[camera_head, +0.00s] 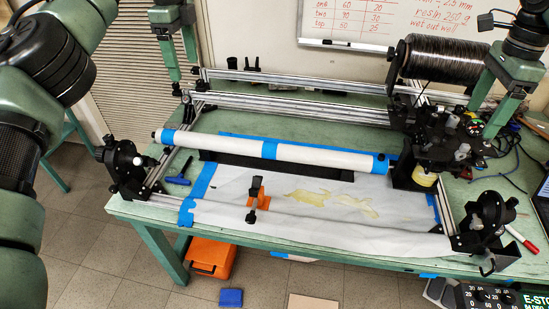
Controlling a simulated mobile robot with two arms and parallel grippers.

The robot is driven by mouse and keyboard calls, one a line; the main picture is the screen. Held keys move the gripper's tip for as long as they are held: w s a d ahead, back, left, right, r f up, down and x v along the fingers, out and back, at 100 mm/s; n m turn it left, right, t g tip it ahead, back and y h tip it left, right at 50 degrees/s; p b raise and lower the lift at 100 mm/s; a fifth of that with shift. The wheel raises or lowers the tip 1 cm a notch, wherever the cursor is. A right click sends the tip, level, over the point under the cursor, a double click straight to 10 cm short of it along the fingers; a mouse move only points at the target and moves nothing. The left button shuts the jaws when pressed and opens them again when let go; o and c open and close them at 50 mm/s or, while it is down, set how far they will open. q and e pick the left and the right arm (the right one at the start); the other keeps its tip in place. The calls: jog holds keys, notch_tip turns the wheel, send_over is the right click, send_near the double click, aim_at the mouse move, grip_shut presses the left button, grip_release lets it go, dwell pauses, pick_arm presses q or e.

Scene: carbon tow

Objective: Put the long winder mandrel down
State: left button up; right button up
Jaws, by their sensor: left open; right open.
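The long winder mandrel (222,144) is a white tube with blue tape bands and dark ends. It lies lengthwise across the green table, just behind a long black bar (290,166); I cannot tell what its underside rests on. My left gripper (181,68) is open and empty, above and behind the mandrel's left end, apart from it. My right gripper (493,104) is open, over the winder's carriage side at the right, well away from the mandrel. Neither gripper touches the mandrel.
The winder's metal rails (285,93) run along the back. A black tow spool (440,62) and carriage (437,145) stand at the right. Black end holders (125,165) and (490,215) flank a white sheet (300,225) with yellowish stains. An orange-black tool (256,199) stands on it.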

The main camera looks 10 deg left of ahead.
pick_arm(q)
jog(key=shift+s+d+r, duration=0.1)
jog(key=shift+d+r, duration=0.05)
jog(key=shift+d, duration=0.1)
pick_arm(e)
jog(key=s+f, duration=0.4)
jog(key=shift+s+d, duration=0.25)
jog(key=shift+s, duration=0.15)
pick_arm(q)
jog(key=shift+d, duration=0.1)
pick_arm(e)
jog(key=shift+d, duration=0.1)
